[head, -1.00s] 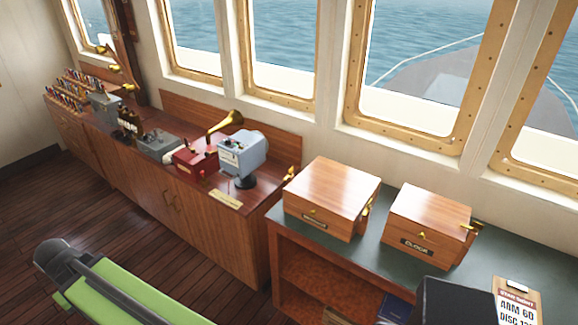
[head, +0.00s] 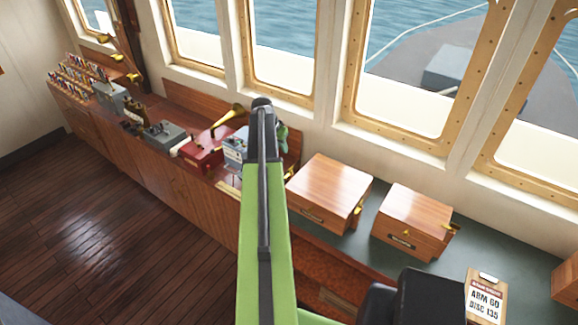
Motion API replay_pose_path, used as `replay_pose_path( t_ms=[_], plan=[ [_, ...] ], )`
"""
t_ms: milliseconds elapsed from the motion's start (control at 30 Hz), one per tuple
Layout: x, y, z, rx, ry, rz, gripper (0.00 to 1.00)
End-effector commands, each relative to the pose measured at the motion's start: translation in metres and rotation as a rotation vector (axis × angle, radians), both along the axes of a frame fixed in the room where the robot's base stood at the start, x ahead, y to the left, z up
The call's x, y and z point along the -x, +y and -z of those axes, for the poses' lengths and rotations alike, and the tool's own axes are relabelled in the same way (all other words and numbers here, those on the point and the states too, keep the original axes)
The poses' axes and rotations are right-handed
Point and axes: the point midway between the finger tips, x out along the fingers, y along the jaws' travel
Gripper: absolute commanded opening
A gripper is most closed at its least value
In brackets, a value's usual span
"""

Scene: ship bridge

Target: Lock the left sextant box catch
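The left wooden box (head: 330,183), which I take as the sextant box, stands closed on the green-topped counter. Its front nameplate (head: 312,215) is too small to read. A brass catch (head: 291,172) shows at its left side and another brass fitting (head: 357,211) at its right side; I cannot tell whether either is locked. My green and black arm rises in front of the box's left side, its dark upper end near the window wall. My gripper is not visible; it may be hidden behind the arm.
A second wooden box (head: 413,215) with brass fittings stands to the right. A clipboard (head: 485,300) lies near the counter's front. A blue-grey instrument (head: 235,148), red box (head: 203,152) and brass horn (head: 229,115) stand on the left cabinet. The floor (head: 90,225) at left is clear.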

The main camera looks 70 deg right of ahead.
Motion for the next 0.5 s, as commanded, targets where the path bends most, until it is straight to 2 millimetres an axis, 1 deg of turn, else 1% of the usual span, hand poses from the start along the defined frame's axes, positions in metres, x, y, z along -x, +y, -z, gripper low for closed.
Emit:
replay_pose_path(
  t_ms=[167, 267, 500],
  plan=[
    [0.001, -0.006, 0.022, -0.001, 0.0, -0.001, 0.27],
    [0.003, -0.013, 0.04, -0.001, 0.0, -0.001, 0.27],
    [0.008, -0.032, 0.09, -0.001, 0.001, -0.001, 0.27]
  ],
)
